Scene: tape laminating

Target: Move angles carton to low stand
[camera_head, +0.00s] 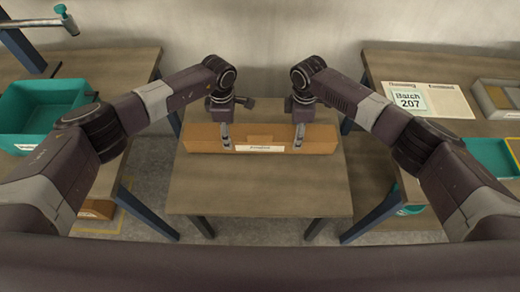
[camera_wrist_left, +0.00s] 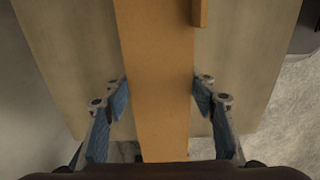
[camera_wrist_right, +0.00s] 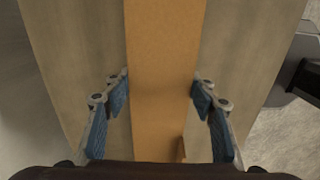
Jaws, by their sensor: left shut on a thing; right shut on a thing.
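The angles carton (camera_head: 260,138) is a long brown box with a white label on its front, and it lies lengthwise across the low stand (camera_head: 258,195). The label is too small to read surely. My left gripper (camera_head: 225,138) is shut on the carton left of its label, and the blue finger pads flank the carton in the left wrist view (camera_wrist_left: 155,100). My right gripper (camera_head: 298,138) is shut on the carton right of the label, with its pads on both sides in the right wrist view (camera_wrist_right: 163,95). I cannot tell whether the carton touches the stand's top.
A left table holds a teal bin (camera_head: 42,112). A right table holds a sheet marked "Batch 207" (camera_head: 408,100), a grey tray (camera_head: 497,98) and a teal tray (camera_head: 492,155). The wall is close behind the stand. The stand's front half is clear.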

